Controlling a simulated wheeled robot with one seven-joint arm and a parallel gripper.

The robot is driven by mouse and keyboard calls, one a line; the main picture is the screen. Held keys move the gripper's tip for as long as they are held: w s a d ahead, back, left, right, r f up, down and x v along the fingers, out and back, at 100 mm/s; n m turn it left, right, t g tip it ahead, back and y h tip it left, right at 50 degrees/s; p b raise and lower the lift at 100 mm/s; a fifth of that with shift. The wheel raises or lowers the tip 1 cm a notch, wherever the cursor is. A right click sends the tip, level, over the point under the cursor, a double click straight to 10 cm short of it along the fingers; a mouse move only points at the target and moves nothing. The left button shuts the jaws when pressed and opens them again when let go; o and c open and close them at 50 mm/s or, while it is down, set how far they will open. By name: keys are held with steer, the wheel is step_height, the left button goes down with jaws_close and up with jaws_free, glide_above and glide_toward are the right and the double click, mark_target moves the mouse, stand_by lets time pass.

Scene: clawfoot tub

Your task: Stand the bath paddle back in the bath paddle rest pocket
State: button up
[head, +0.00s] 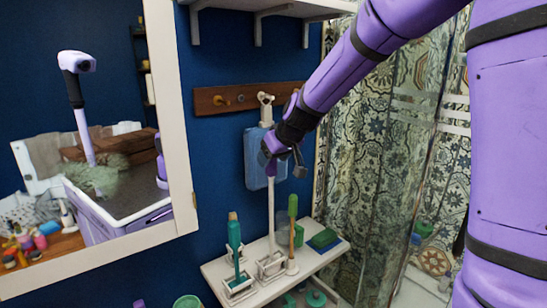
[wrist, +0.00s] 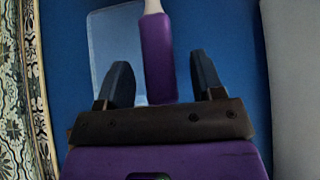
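The bath paddle has a purple handle (wrist: 158,58) and a long white shaft (head: 271,208). It stands about upright, and its shaft runs down to the middle white rest pocket (head: 270,265) on the shelf. Its lower end is partly hidden, so I cannot tell whether it is seated. My gripper (head: 279,152) is at the handle's height, in front of the wall. In the wrist view, its two dark fingers (wrist: 163,82) are open, one on each side of the handle, with visible gaps.
A blue translucent item (head: 254,158) hangs from the wooden peg rail (head: 218,99) behind the handle. On the white shelf (head: 218,270), a teal brush (head: 234,242) and a green-topped tool (head: 292,218) flank the middle pocket. A mirror frame (head: 170,100) stands left; tiled wall lies right.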

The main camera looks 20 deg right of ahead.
stand_by(0.6)
steer(key=v, duration=0.8)
stand_by(1.6)
steer(key=shift+s, duration=0.1)
stand_by(0.3)
